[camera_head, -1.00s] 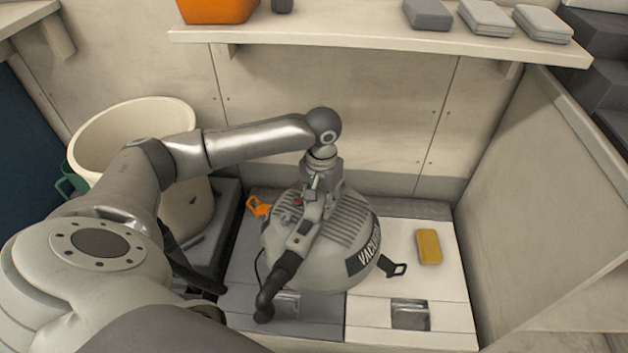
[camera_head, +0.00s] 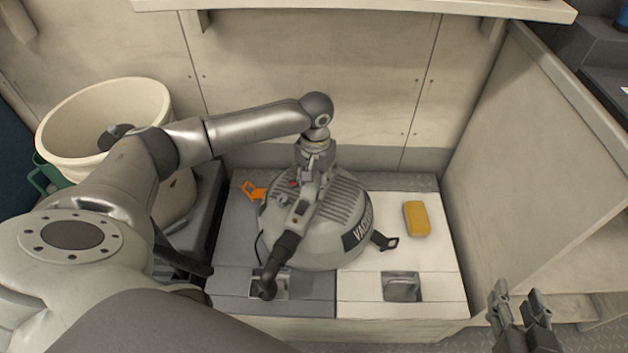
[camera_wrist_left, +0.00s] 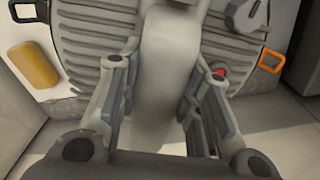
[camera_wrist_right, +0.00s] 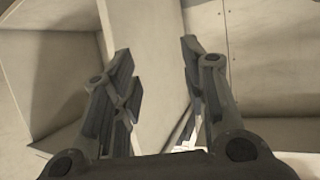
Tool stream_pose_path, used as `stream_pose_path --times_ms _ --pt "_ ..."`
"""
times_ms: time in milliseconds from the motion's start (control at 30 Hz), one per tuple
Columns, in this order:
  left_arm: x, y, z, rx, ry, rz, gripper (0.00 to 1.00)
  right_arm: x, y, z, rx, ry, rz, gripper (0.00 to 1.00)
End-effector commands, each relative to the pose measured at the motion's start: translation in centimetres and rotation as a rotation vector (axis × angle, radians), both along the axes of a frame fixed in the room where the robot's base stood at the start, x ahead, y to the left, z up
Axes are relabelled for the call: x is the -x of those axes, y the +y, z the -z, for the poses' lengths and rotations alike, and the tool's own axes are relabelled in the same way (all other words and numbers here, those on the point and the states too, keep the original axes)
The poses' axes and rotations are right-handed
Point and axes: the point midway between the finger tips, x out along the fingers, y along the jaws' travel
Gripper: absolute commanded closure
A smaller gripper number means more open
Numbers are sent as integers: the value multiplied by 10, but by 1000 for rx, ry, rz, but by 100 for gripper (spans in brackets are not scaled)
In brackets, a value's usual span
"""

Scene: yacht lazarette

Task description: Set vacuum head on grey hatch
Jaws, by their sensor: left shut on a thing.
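The grey vacuum head (camera_head: 340,220), ribbed on top and marked with a dark VACUUM label, stands on the locker top in the head view. It sits across the join of the grey hatch (camera_head: 237,225) and the white hatch (camera_head: 440,262). I cannot tell whether its underside touches them. My left gripper (camera_head: 312,175) is shut on its top handle, and the handle (camera_wrist_left: 165,70) shows between the fingers in the left wrist view. My right gripper (camera_head: 518,305) is open and empty at the lower right, with its fingers apart in the right wrist view (camera_wrist_right: 155,95).
A yellow sponge (camera_head: 417,219) lies on the white hatch, right of the vacuum head. An orange latch (camera_head: 253,191) is on the vacuum head's left side. A cream bucket (camera_head: 100,115) stands at the left. A pale panel (camera_head: 555,170) bounds the right, and a shelf (camera_head: 360,5) hangs above.

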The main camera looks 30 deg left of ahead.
Motion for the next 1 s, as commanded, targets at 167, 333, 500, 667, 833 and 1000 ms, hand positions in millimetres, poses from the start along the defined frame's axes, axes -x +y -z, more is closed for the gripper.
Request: stream_pose_path --times_ms 167,333,500,667,833,1000 --pt "-2 1 10 1 -7 -2 100 -13 7 -25 -36 -151 -10 60" --pt "-2 1 15 1 -7 -2 100 -18 11 -42 -57 -236 -15 60" --pt "-2 1 16 1 -7 -2 100 -19 12 -47 -64 -260 -16 60" --pt "-2 1 16 1 -7 -2 100 -19 12 -47 -64 -259 -16 60" --pt "-2 0 16 1 -7 -2 100 -18 11 -45 -60 -248 -16 60" --pt "0 1 20 0 -1 -1 55 -18 11 -42 -57 -235 -14 60"
